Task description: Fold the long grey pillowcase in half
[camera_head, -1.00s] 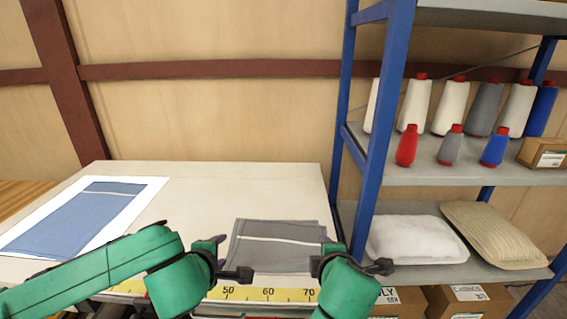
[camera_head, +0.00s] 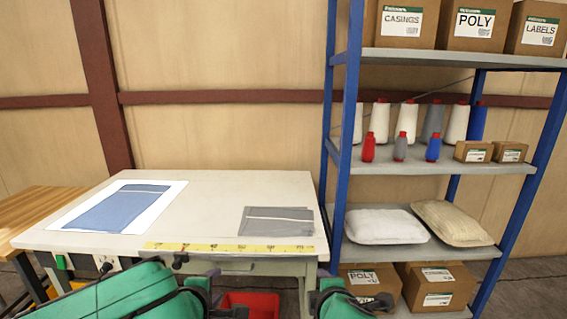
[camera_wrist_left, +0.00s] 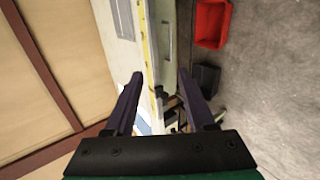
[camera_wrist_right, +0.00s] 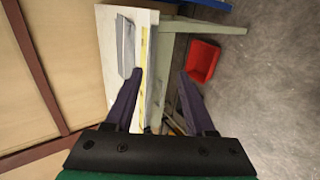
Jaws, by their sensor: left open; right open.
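The grey pillowcase (camera_head: 278,222) lies flat on the right part of the table, as a compact rectangle with a pale stripe across it. Its right edge looks slightly stepped, like overlapping layers. It also shows in the right wrist view (camera_wrist_right: 126,48). My left gripper (camera_head: 228,294) is open and empty, in front of the table's near edge and apart from the cloth. Its open fingers show in the left wrist view (camera_wrist_left: 160,78). My right gripper (camera_head: 352,292) is open and empty, right of the table's front corner; its fingers show in the right wrist view (camera_wrist_right: 160,76).
A blue cloth (camera_head: 122,208) lies on a white sheet (camera_head: 168,194) at the table's left. A yellow measuring tape (camera_head: 230,247) runs along the front edge. A blue-framed shelf (camera_head: 343,140) with spools, pillows and boxes stands right. A red bin (camera_wrist_right: 203,60) is on the floor.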

